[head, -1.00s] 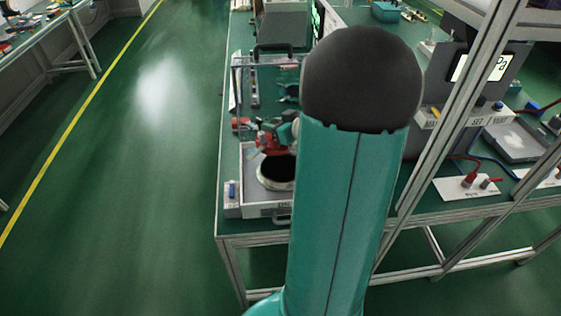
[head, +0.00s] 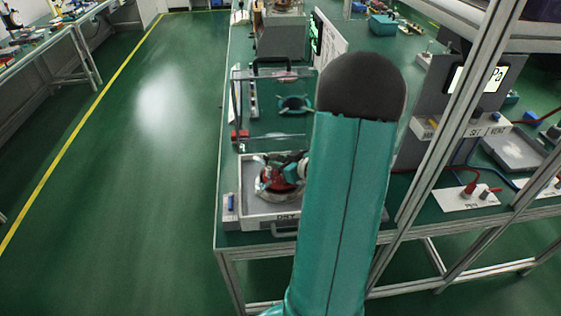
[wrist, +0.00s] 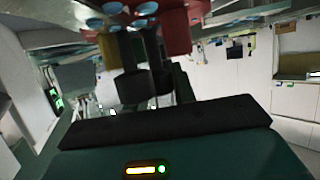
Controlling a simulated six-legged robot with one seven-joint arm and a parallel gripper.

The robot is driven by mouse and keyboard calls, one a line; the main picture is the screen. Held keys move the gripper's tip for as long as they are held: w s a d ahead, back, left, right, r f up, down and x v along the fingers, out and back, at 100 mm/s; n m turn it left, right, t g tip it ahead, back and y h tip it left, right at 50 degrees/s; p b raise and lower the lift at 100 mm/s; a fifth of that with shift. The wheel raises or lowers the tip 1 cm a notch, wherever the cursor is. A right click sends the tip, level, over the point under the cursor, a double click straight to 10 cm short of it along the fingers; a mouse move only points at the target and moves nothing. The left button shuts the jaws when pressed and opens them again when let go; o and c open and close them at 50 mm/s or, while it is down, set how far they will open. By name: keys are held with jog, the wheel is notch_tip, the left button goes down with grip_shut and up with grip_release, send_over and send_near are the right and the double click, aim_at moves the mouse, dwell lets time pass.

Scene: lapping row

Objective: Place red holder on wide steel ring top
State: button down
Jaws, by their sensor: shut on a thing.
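The red holder (head: 270,181) is over the wide steel ring (head: 277,198) in the head view, covering much of its dark opening. I cannot tell whether the holder touches the ring's top. My gripper (head: 284,172) is shut on the holder, its fingertips mostly hidden there by the holder and my teal arm. In the wrist view, the red holder (wrist: 178,28) fills the top middle with several pale blue round parts, beside the dark gripper fingers (wrist: 145,75). The ring does not show clearly in the wrist view.
The ring stands in a grey tray (head: 248,219) at the green bench's near left corner. A clear-walled frame (head: 237,102) with a dark handle stands behind it. A shelf post (head: 460,120) rises at right. My arm hides the bench middle.

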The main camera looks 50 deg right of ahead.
jog(key=shift+w, duration=0.1)
jog(key=shift+f, duration=0.45)
jog(key=shift+f, duration=0.1)
jog(key=c, duration=1.1)
grip_release()
jog(key=shift+c, duration=0.2)
jog(key=shift+r, duration=0.5)
jog(key=v, duration=1.2)
jog(key=shift+r, duration=0.1)
